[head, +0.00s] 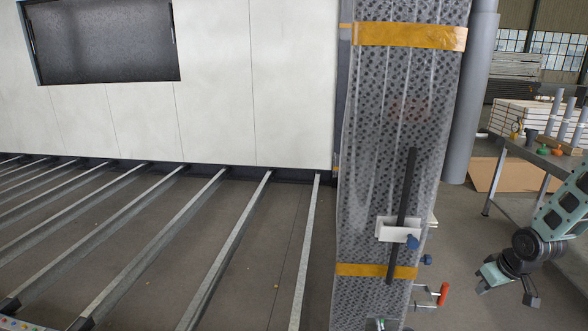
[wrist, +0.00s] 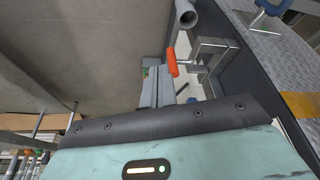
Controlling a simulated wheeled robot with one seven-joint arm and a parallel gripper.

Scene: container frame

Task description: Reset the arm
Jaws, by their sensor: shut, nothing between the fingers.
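My arm reaches in from the right edge in the head view, with teal links and dark joints. My gripper (head: 488,278) hangs in free air to the right of the wrapped column (head: 385,150), apart from it. The gripper is shut with nothing held. In the wrist view, my gripper (wrist: 158,88) shows partly past my own teal housing and dark bar, which hide much of it. A clamp with an orange-red handle (head: 443,294) is on the lower column to the gripper's left; its handle shows beyond the gripper in the wrist view (wrist: 172,62).
A white holder (head: 397,231) with a dark bar (head: 407,185) is on the column. A workbench (head: 545,157) with pipes and small items stands behind my arm. Metal floor beams (head: 232,245) lie at left below a white wall panel (head: 215,120).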

